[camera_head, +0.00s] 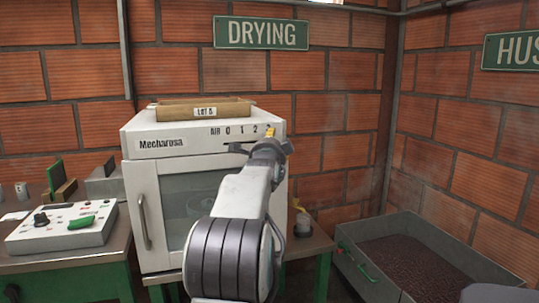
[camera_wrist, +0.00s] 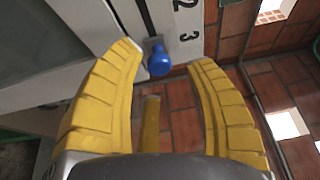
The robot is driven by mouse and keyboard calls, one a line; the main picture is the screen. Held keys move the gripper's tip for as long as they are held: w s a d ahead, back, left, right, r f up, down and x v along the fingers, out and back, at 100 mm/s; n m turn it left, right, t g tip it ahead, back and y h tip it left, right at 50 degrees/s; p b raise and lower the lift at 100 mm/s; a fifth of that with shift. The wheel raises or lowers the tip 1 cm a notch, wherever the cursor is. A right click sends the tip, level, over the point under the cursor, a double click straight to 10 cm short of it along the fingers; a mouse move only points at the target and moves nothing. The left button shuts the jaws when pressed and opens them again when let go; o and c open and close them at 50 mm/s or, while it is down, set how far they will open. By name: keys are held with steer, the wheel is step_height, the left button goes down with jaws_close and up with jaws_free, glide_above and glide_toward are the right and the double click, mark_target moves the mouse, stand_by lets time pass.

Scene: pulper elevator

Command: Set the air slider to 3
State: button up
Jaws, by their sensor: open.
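The air slider is on the front of the white Mecharosa drying cabinet (camera_head: 160,160), below the marks AIR, 0, 1, 2. In the wrist view its blue knob (camera_wrist: 158,60) stands at the lower end of a dark slot (camera_wrist: 147,18), beside the printed 3 (camera_wrist: 188,36). The 2 is farther up. My gripper (camera_wrist: 164,57) has its yellow fingers apart, with the knob showing between the tips; I cannot tell whether either finger touches it. In the head view my gripper (camera_head: 278,140) is at the cabinet's upper right corner and hides the knob and the 3.
A wooden tray marked LOT 5 (camera_head: 204,108) lies on the cabinet. A control box (camera_head: 65,228) with a green switch stands on the left bench. A grey bin (camera_head: 362,277) of dark beans is at lower right. A brick wall (camera_head: 340,75) is behind.

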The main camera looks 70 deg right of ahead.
steer(key=v, duration=0.9)
steer(key=shift+a, duration=0.1)
stand_by(0.6)
